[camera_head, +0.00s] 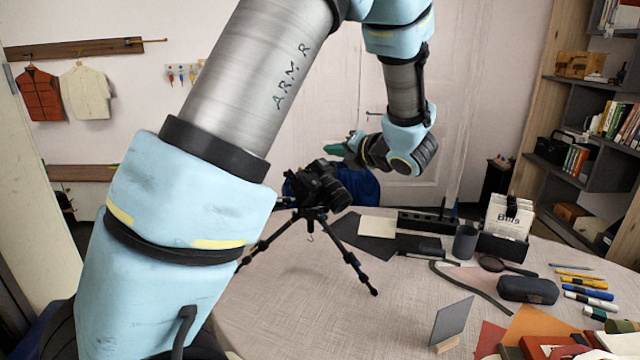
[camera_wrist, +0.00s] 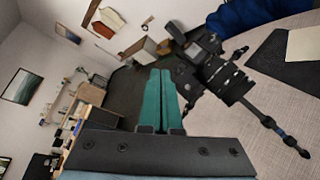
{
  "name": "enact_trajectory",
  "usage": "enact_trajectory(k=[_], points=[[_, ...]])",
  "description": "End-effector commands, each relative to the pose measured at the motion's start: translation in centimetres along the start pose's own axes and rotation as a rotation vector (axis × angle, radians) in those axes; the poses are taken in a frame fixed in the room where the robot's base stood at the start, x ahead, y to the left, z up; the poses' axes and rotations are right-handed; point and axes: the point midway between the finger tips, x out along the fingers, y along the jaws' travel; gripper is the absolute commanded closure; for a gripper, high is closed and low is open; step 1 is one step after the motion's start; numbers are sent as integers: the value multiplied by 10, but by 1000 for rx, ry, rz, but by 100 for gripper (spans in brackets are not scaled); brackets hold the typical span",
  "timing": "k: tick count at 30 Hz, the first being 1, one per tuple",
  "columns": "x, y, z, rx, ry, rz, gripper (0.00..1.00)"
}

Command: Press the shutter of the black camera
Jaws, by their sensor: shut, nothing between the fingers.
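The black camera (camera_head: 318,186) stands on a black tripod (camera_head: 345,258) on the round table (camera_head: 290,310). Its lens points to the right and toward the viewer in the head view. My gripper (camera_head: 335,148) is just above the camera in the head view, with its green fingers pointing left. In the wrist view the gripper (camera_wrist: 160,75) is shut and empty, its two green fingers side by side. I cannot make out the shutter button clearly.
A dark mat (camera_head: 365,238), a grey cup (camera_head: 465,242), a glasses case (camera_head: 528,290), several pens and a small standing panel (camera_head: 452,322) lie to the right on the table. Shelves (camera_head: 590,150) stand at the far right. The table's front middle is clear.

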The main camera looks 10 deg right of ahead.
Motion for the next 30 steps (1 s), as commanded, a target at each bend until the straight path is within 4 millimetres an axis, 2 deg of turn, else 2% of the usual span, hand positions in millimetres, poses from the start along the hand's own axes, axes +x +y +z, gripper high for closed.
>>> enact_trajectory(k=[14, 30], points=[[8, -6, -6, 5, -1, -2, 100], [55, -43, -42, 2, -1, -3, 100]])
